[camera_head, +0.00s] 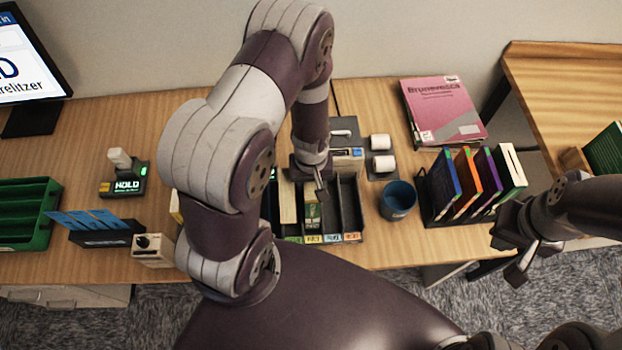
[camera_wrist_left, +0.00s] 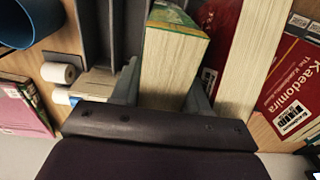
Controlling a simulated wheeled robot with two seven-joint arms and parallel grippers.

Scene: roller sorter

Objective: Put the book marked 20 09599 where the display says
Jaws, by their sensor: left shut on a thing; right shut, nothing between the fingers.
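My left gripper (camera_head: 320,190) is over the divided sorter tray (camera_head: 352,208). In the left wrist view its fingers (camera_wrist_left: 165,92) are shut on a book (camera_wrist_left: 172,62) with cream page edges and a green cover. The same book (camera_head: 312,216) shows in the head view, upright in or just above a middle compartment; I cannot tell if it touches the bottom. I cannot read 20 09599 on it. My right gripper (camera_head: 522,264) is shut and empty at the right, over the floor.
A blue cup (camera_head: 397,200) and a rack of upright books (camera_head: 465,185) stand right of the tray. A pink book (camera_head: 443,108) lies behind. At left are a HOLD stand (camera_head: 126,186), a card holder (camera_head: 103,236) and a green crate (camera_head: 28,212). My left arm hides part of the table.

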